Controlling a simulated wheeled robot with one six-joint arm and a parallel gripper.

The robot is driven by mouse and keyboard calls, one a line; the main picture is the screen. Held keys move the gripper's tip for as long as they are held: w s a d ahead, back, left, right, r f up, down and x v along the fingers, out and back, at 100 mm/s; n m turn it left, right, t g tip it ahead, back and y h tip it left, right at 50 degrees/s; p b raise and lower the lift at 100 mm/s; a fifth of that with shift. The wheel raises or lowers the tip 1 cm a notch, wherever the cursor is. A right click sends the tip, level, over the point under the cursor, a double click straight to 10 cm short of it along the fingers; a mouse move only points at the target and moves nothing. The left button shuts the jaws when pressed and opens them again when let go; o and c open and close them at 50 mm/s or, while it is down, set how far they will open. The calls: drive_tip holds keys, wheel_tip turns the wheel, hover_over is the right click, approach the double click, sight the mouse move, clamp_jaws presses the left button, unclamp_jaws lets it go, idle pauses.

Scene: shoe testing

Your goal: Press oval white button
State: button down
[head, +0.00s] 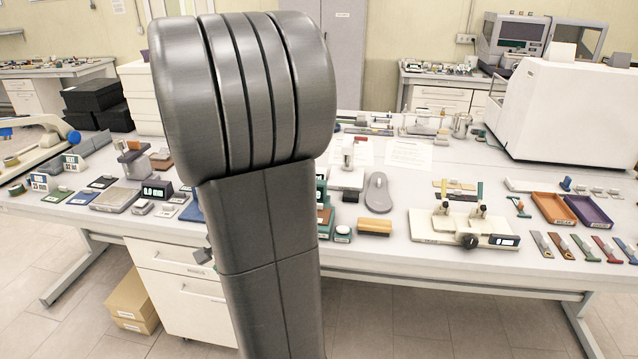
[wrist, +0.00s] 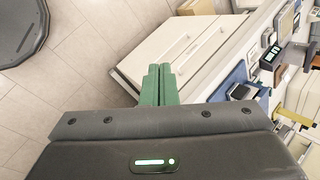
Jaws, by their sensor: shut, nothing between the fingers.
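A small green block with a pale round or oval top (head: 343,231) sits near the front edge of the table, just right of my arm in the head view. It looks like a button, but its exact shape is too small to tell. In the wrist view my gripper (wrist: 158,72) shows two green fingers pressed together, shut and empty. They are in front of the white drawer cabinet, apart from the tabletop things. I cannot make out the button in the wrist view. My dark grey arm hides the middle of the table in the head view.
The white table (head: 400,255) is crowded with small items. An orange-brown block (head: 374,227) lies right of the green block, and a grey sole-shaped piece (head: 378,193) behind it. A fixture (head: 463,227) stands further right. The drawer cabinet (wrist: 180,45) is under the table; open floor lies in front.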

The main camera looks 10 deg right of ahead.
drive_tip(key=w+a+m+t+y+p, duration=0.1)
drive_tip(key=w+a+m, duration=0.5)
drive_tip(key=a, duration=0.8)
drive_tip(key=shift+w+a+r+y+p, duration=0.2)
drive_tip(key=shift+w+y+p, duration=0.15)
drive_tip(key=shift+w+y, duration=0.45)
drive_tip(key=shift+w, duration=0.25)
